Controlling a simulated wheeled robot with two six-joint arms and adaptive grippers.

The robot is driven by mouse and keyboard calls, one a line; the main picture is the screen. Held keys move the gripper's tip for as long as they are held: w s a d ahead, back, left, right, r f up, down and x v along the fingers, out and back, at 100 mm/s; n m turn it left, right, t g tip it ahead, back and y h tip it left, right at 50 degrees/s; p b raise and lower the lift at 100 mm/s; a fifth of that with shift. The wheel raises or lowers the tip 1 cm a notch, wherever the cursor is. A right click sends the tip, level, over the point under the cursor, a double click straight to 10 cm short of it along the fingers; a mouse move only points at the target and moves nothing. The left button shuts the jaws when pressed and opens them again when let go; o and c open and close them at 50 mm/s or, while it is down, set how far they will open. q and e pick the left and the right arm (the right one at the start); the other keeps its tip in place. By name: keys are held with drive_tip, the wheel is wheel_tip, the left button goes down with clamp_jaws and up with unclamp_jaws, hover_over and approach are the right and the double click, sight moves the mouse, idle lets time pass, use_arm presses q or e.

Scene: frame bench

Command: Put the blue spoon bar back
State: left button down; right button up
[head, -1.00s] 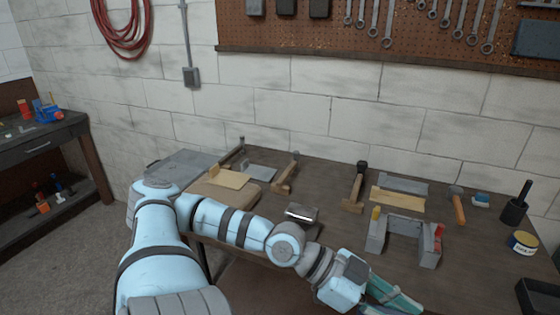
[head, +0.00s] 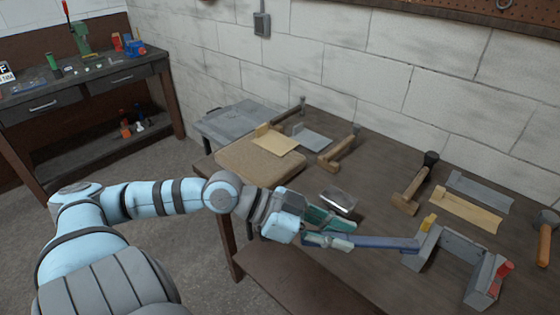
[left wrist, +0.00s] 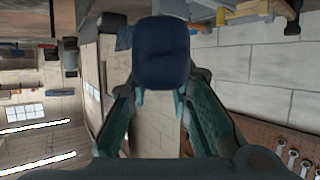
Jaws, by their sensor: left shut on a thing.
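The blue spoon bar (head: 385,243) is a long, flat blue bar, held roughly level in the head view. My left gripper (head: 352,237) is shut on it near its left part, over the front of the bench. The bar's right end appears close to the yellow-tipped post of a grey U-shaped block (head: 460,246); whether they touch I cannot tell. In the left wrist view the bar shows as a dark blue end (left wrist: 162,52) between the fingers (left wrist: 160,105). My right gripper is not in view.
A metal block (head: 338,199) lies just behind the gripper. Wooden-handled tools (head: 410,190), a tan plate (head: 466,208) and a grey plate (head: 480,190) lie farther back. A brown pad (head: 262,165) is at the bench's left. Bare bench top (head: 375,290) shows in front.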

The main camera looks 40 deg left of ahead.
use_arm(q)
drive_tip(key=w+a+n+t+y+b, duration=0.3)
drive_tip(key=w+a+n+y, duration=0.2)
drive_tip(key=w+a, duration=0.5)
drive_tip(key=w+a+n+t+y+b, duration=0.2)
drive_tip(key=w+a+n+y+b, duration=0.3)
drive_tip(key=a, duration=0.9)
drive_tip(key=shift+n+y, duration=0.5)
drive_tip(key=shift+y, duration=0.1)
drive_tip(key=f, duration=0.6)
drive_tip(key=f+b, duration=0.1)
drive_tip(key=f, duration=0.5)
drive_tip(key=f+b, duration=0.1)
drive_tip(key=f, duration=0.6)
drive_tip(key=shift+w+d, duration=0.1)
drive_tip(key=shift+w, duration=0.2)
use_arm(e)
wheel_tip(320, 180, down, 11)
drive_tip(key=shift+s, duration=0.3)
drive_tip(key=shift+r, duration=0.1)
use_arm(q)
drive_tip(key=c, duration=1.8)
unclamp_jaws()
drive_tip(key=shift+f, duration=0.15)
drive_tip(key=o, duration=0.4)
drive_tip(key=shift+c, duration=0.2)
